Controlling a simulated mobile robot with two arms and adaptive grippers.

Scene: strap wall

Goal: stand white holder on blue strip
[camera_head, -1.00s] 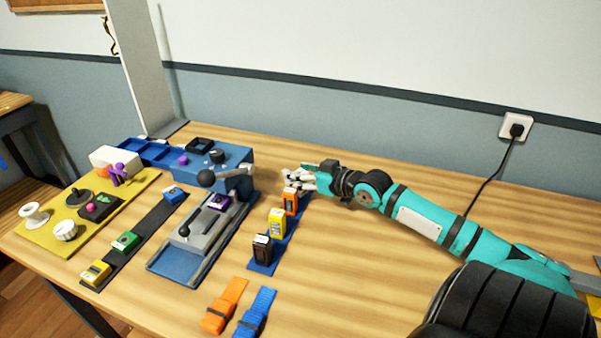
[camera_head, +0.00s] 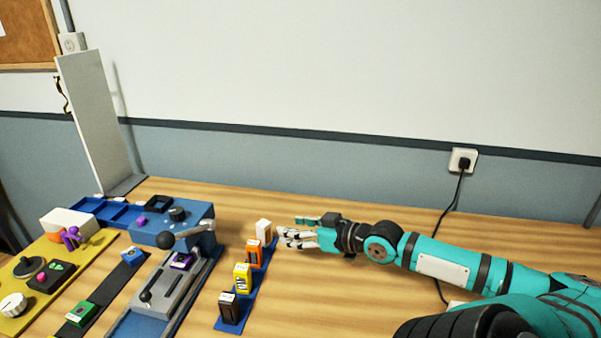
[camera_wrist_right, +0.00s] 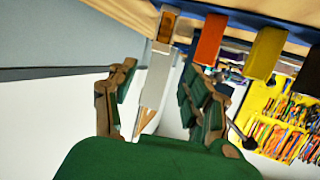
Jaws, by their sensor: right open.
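The white holder (camera_head: 264,230) stands upright at the far end of the blue strip (camera_head: 226,323), behind the orange holder (camera_head: 253,254). The yellow holder (camera_head: 242,278) and the black holder (camera_head: 229,307) stand nearer on the same strip. My right gripper (camera_head: 287,231) is open just right of the white holder, with a small gap between them. My left gripper is not in view.
A grey lever fixture (camera_head: 172,278) and a blue tray unit (camera_head: 190,222) stand left of the strip. A yellow mat (camera_head: 88,257) with knobs lies farther left. The table right of the strip is clear up to my arm.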

